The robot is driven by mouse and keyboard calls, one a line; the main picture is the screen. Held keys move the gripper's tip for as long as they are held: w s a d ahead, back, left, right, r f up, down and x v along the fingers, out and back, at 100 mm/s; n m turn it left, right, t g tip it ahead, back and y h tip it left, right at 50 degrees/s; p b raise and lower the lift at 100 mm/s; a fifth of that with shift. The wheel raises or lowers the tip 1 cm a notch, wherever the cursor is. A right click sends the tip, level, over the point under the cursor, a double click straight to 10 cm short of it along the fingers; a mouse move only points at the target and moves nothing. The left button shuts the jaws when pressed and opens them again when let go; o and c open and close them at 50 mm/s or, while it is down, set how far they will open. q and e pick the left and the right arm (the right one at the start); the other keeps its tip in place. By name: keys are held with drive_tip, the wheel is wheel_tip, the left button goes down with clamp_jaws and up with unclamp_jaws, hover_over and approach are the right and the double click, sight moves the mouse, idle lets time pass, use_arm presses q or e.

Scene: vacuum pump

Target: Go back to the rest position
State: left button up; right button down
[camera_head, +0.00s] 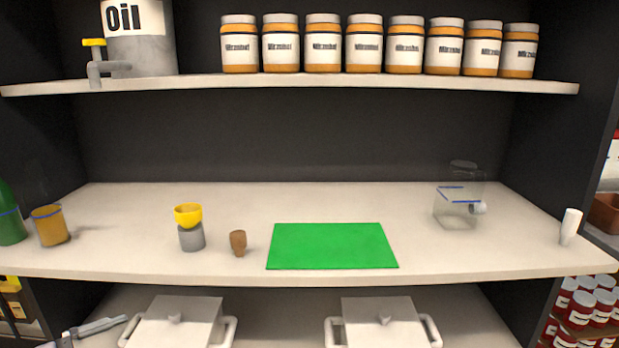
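Part of my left gripper (122,320) shows at the bottom left, low in front of the lower shelf. It is cut off by the picture edge, and I cannot tell whether its fingers are apart. No object is visible in it. My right gripper is not in view. On the worktop (330,205) stand an amber cup (50,227), a yellow funnel (188,215) on a grey cup (191,239), a brown stopper (238,242), a clear glass vessel (457,208) and a white cylinder (570,226). Neither gripper is seen touching them.
A green mat (332,246) lies bare on the worktop. A green bottle (9,215) stands at the left edge. The upper shelf (290,86) holds several jars (323,45) and an oil tank (140,40) with a tap. Two white lidded boxes (178,322) (384,322) are below.

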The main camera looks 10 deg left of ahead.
use_arm(q)
drive_tip(key=s+d+f+n+g+y+p, duration=0.1)
drive_tip(key=s+d+f+n+y, duration=0.2)
drive_tip(key=s+d+f+n, duration=0.3)
drive_tip(key=s+d+f+n+g+y+p, duration=0.1)
drive_tip(key=s+d+f+n+y, duration=0.3)
drive_tip(key=f, duration=0.9)
drive_tip(key=s+d+n+p, duration=0.1)
drive_tip(key=s+d+n, duration=0.2)
drive_tip(key=d, duration=0.1)
drive_tip(key=shift+s+d+n+y, duration=0.15)
drive_tip(key=shift+d+n+y, duration=0.15)
drive_tip(key=shift+n, duration=0.1)
